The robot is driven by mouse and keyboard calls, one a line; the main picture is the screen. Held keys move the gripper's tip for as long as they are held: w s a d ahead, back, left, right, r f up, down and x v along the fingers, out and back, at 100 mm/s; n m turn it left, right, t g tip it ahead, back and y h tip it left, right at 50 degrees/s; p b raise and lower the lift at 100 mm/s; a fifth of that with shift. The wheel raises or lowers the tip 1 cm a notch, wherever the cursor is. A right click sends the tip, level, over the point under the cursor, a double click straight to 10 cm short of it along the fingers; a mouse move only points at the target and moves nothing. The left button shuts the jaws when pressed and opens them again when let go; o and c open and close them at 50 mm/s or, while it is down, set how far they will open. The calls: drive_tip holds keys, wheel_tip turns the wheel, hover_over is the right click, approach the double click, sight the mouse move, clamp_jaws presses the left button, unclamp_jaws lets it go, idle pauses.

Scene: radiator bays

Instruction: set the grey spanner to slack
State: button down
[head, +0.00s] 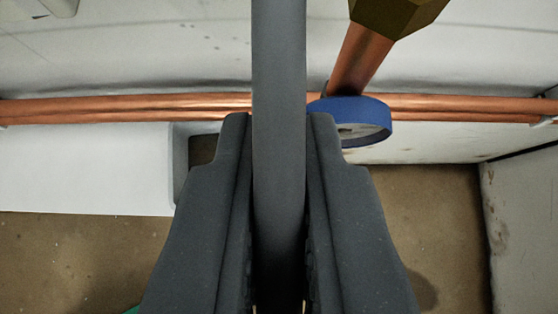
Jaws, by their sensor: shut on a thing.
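The grey spanner (279,90) runs up the middle of the head view as a long, smooth grey bar. Its upper end goes out of the top of the picture, and its lower end is lost in the shadow between the jaws. My gripper (279,130) is shut on the spanner, with one dark finger on each side of it. The head of the spanner and whatever it sits on are not in view.
Copper pipes (120,107) run across behind the spanner. A copper pipe (358,62) with a brass nut (396,12) and a blue ring (366,112) stand close right of the fingers. A white box (85,168) is at left, a pale panel (525,225) at right.

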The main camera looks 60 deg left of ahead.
drive_tip(key=shift+s+a+f, duration=0.1)
drive_tip(key=shift+s+f, duration=0.1)
drive_tip(key=shift+f, duration=0.15)
drive_tip(key=c, duration=1.5)
unclamp_jaws()
drive_tip(key=shift+r, duration=0.1)
drive_tip(key=shift+w, duration=0.1)
drive_tip(key=shift+d+r, duration=0.35)
drive_tip(key=shift+d, duration=0.05)
drive_tip(key=p+v, duration=0.2)
drive_tip(key=v, duration=1.1)
drive_tip(key=shift+d+f+p, duration=0.1)
drive_tip(key=shift+f+p, duration=0.15)
drive_tip(key=shift+p, duration=0.15)
